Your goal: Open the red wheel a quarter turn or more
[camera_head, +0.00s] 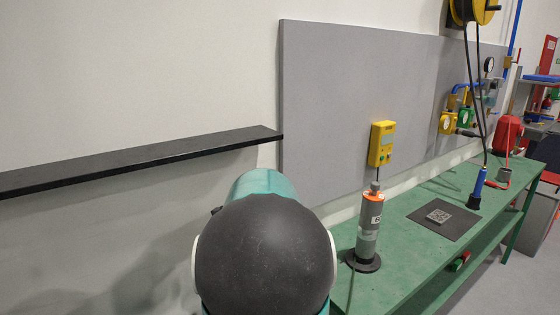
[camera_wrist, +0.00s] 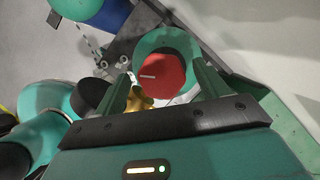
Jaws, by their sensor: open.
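In the wrist view a red rounded piece with a short white mark, which looks like the red wheel (camera_wrist: 165,76), lies beyond and between the fingers of my gripper (camera_wrist: 162,82). A teal round part (camera_wrist: 160,38) surrounds its upper side. A yellow piece (camera_wrist: 138,102) shows close to the left finger. My gripper's two green fingers are spread wide apart with nothing clamped between them. I cannot tell how far the fingertips are from the red piece. In the head view my gripper is hidden, and I cannot pick out the wheel for sure.
In the head view a green bench (camera_head: 405,258) carries a grey cylinder with an orange top (camera_head: 369,225), a dark mat (camera_head: 462,226) and a blue-handled tool (camera_head: 478,187). A yellow meter (camera_head: 382,143) hangs on a grey panel (camera_head: 335,100). A black shelf (camera_head: 140,160) juts out at left.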

